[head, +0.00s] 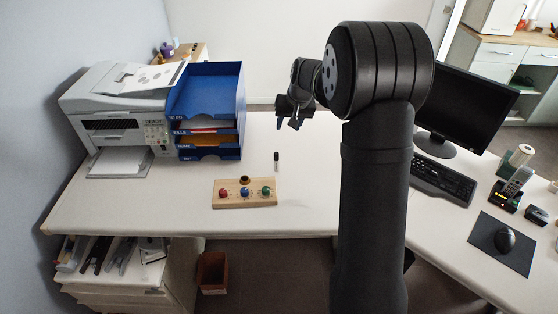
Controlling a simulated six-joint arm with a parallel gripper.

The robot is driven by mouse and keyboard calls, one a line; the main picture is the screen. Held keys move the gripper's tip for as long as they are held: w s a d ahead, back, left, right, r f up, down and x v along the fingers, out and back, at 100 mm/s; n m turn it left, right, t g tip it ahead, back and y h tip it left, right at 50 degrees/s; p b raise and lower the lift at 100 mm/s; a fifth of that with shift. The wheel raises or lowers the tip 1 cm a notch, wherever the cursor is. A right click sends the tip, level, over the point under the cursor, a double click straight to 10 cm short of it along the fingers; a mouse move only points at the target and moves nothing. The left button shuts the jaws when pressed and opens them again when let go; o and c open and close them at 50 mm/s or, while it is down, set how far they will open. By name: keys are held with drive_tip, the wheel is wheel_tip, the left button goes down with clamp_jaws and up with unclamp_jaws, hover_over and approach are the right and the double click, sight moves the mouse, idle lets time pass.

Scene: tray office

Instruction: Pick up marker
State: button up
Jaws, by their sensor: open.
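A small marker (276,156) with a dark end is on the white desk, behind the right end of a wooden holder (246,203). It is too small to tell whether it lies or stands. The holder carries a red (223,192), a blue (245,192) and a green (266,190) piece, and a dark round opening (244,180) at its back edge. My gripper (289,121) is open and above the desk, higher in the picture than the marker and slightly to its right. It is apart from the marker, with nothing visible between its fingers.
A printer (110,115) and blue letter trays (208,105) stand at the left. A monitor (462,108), keyboard (440,183), phone (515,185) and mouse (505,240) are at the right. The desk around the marker is clear. My arm hides part of the desk's middle.

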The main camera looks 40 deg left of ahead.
sight(277, 153)
drive_tip(key=w+a+f+n+h, duration=0.1)
drive_tip(key=w+a+f+h, duration=0.1)
drive_tip(key=a+f+h, duration=0.35)
drive_tip(key=shift+g+y, duration=0.4)
drive_tip(key=shift+y, duration=0.45)
drive_tip(key=f, duration=0.3)
drive_tip(key=a+f, duration=0.1)
drive_tip(key=f, duration=0.7)
drive_tip(key=shift+a+f, duration=0.25)
drive_tip(key=shift+a, duration=0.1)
drive_tip(key=shift+a+f, duration=0.2)
drive_tip(key=shift+f, duration=2.9)
clamp_jaws()
